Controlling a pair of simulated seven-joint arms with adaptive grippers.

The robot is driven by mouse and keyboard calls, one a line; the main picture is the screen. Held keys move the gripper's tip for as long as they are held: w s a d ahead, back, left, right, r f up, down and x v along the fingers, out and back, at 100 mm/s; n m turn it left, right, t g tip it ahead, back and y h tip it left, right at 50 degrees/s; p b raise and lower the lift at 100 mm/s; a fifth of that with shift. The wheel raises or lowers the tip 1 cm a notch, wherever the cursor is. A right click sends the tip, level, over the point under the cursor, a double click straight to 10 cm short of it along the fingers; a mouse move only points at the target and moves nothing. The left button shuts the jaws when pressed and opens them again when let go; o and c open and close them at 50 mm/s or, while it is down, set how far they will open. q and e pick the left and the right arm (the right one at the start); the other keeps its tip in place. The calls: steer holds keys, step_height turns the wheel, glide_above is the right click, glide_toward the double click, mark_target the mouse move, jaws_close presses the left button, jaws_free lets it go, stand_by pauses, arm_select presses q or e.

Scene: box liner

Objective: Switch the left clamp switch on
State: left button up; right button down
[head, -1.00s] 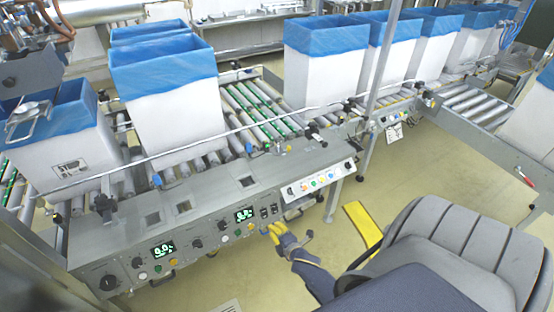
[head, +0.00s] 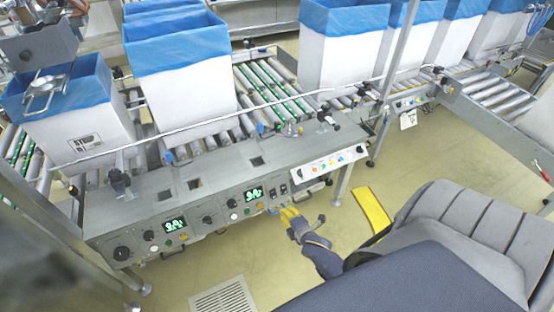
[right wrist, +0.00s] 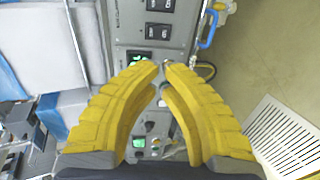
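Two black rocker switches sit side by side on the grey control panel, right of the right-hand green display (head: 254,194). The left switch (head: 271,191) shows in the right wrist view as the lower one (right wrist: 158,31); the right switch (head: 283,188) is the upper one there (right wrist: 160,5). Their labels and on/off positions are too small to tell. My right gripper (head: 289,212) has yellow fingers, close in front of and below the switches. In the right wrist view its fingertips (right wrist: 161,65) meet just below the left switch, with nothing seen between them. My left gripper is out of view.
The panel carries a left display (head: 175,224), knobs and coloured buttons. Blue-lined white boxes (head: 180,85) stand on rollers behind.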

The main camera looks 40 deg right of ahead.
mark_target(271, 197)
steer(key=shift+s+f, duration=0.2)
steer(key=shift+w, duration=0.15)
stand_by(0.3)
steer(key=x, duration=1.3)
steer(key=shift+w+f, duration=0.15)
steer(key=shift+f, duration=0.35)
